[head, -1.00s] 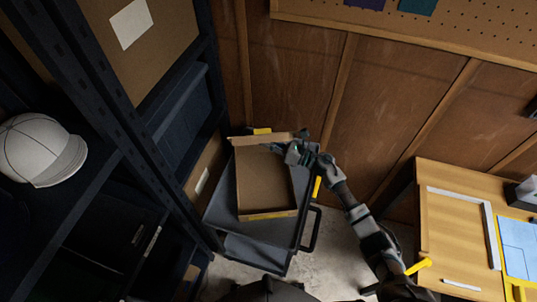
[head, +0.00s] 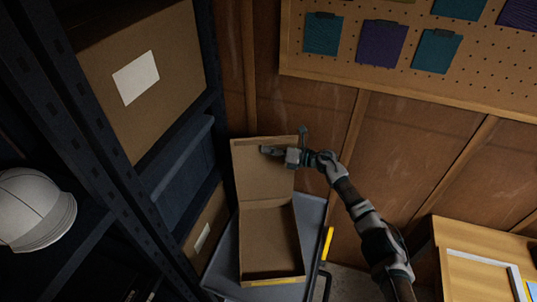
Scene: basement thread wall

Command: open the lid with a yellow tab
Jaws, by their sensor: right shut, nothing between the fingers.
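A brown cardboard box (head: 270,277) sits on a grey cart, its inside visible and empty. Its lid (head: 252,180) stands raised at the back edge, with its inner face towards me. I see no yellow tab on this face of the lid. My right gripper (head: 267,150) is shut and empty, in front of the upper part of the lid; I cannot tell whether it touches. My left gripper is out of view.
The grey cart (head: 222,262) has a yellow-marked handle side (head: 327,243) at right. Dark shelving (head: 110,165) with a large carton (head: 145,100) and white cap (head: 32,215) stands left. A wooden bench (head: 470,275) is at lower right; a pegboard (head: 400,65) hangs above.

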